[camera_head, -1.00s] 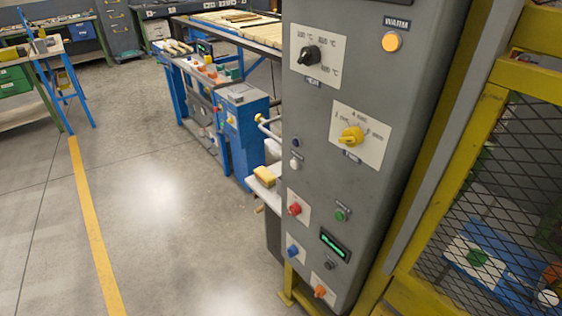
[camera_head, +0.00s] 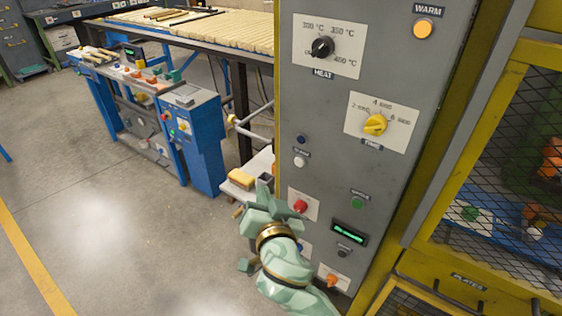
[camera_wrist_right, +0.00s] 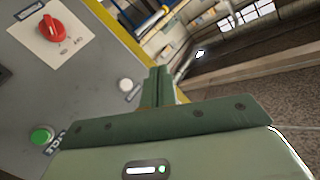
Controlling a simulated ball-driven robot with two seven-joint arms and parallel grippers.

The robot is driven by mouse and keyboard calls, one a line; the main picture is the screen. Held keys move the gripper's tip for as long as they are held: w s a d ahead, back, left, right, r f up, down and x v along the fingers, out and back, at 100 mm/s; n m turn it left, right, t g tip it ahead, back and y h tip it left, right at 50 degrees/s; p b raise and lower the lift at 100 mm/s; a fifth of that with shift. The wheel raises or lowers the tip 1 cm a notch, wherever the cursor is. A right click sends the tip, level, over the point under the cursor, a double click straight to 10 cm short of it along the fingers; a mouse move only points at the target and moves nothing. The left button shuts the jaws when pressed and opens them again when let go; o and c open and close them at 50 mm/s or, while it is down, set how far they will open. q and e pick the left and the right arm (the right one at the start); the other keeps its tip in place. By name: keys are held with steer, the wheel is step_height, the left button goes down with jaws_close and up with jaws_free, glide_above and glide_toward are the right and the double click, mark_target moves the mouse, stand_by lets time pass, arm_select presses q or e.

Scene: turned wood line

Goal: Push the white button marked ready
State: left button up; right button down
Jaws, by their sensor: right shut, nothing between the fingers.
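The white button (camera_head: 299,162) is a small round knob on the grey control panel, below a dark blue button. Its label is too small to read for sure. In the right wrist view a white button (camera_wrist_right: 125,85) shows left of my fingertips, apart from them. My right gripper (camera_head: 264,190) is pale green, shut and empty. In the head view it appears in front of the panel's left edge, lower than the white button. In the right wrist view its closed fingers (camera_wrist_right: 160,84) point up the picture. My left gripper is out of view.
The grey panel also carries a red control (camera_head: 300,206), a green button (camera_head: 358,204), a yellow dial (camera_head: 375,125), a black heat dial (camera_head: 322,47) and a lit display (camera_head: 350,233). A yellow mesh cage (camera_head: 500,180) stands right. Open floor (camera_head: 110,220) lies left.

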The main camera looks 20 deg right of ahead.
mark_target(299, 162)
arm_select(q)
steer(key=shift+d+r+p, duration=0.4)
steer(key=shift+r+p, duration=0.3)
arm_select(e)
steer(key=w+d+m, duration=0.2)
steer(key=w+d, duration=0.3)
steer(key=d, duration=0.3)
steer(key=shift+f+h, duration=0.2)
steer(key=shift+h, duration=0.1)
steer(key=shift+w+d, duration=0.2)
stand_by(1.6)
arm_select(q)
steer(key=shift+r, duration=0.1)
arm_select(e)
steer(key=shift+w+d, duration=0.15)
steer(key=shift+d, duration=0.05)
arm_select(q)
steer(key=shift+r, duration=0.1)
arm_select(e)
steer(key=shift+w+d, duration=0.2)
steer(key=shift+d, duration=0.05)
stand_by(0.5)
steer(key=shift+a, duration=0.1)
stand_by(0.3)
steer(key=shift+s+a, duration=0.5)
